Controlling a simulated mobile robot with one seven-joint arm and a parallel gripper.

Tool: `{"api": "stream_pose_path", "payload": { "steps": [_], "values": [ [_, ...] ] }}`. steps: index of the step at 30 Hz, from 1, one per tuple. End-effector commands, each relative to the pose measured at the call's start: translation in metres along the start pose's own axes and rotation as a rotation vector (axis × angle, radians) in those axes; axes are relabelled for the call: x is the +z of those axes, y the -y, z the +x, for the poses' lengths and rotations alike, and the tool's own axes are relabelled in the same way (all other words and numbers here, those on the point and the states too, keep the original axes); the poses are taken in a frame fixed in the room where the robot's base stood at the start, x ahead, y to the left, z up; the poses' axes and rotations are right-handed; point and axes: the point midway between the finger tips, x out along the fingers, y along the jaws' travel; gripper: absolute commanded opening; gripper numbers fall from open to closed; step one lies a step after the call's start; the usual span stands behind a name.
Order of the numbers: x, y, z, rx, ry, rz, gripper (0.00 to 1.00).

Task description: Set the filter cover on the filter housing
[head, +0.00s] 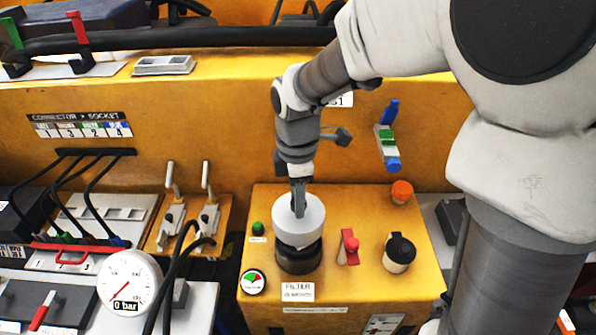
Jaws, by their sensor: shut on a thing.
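The filter cover (313,229) is a pale grey round cap in the middle of the head view. My gripper (298,212) points down from above and is shut on the cover's top. The filter housing (299,260) is a black round body on the yellow box, directly below the cover. The cover overlaps the housing's top in this view. I cannot tell whether the cover touches the housing or hangs just above it. A "FILTER" label (299,291) is on the box in front of the housing.
On the yellow box (420,285) stand a red lever (348,247), a black-topped cup (399,252), an orange cap (402,191), a green button (258,228) and a small dial (253,282). Black hoses (178,270), toggle clamps (208,215) and a pressure gauge (129,284) are to the left.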

Motion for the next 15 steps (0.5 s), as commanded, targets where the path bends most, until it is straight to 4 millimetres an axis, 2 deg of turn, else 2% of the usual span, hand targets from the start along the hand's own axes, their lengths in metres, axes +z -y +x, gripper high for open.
{"api": "stream_pose_path", "payload": {
  "steps": [1, 6, 15],
  "values": [
    [0.0, 0.0, 0.008, 0.0, 0.0, 0.0, 0.0],
    [0.0, 0.0, 0.018, 0.0, 0.0, 0.0, 0.0],
    [0.0, 0.0, 0.018, 0.0, 0.0, 0.0, 0.0]
  ]
}}
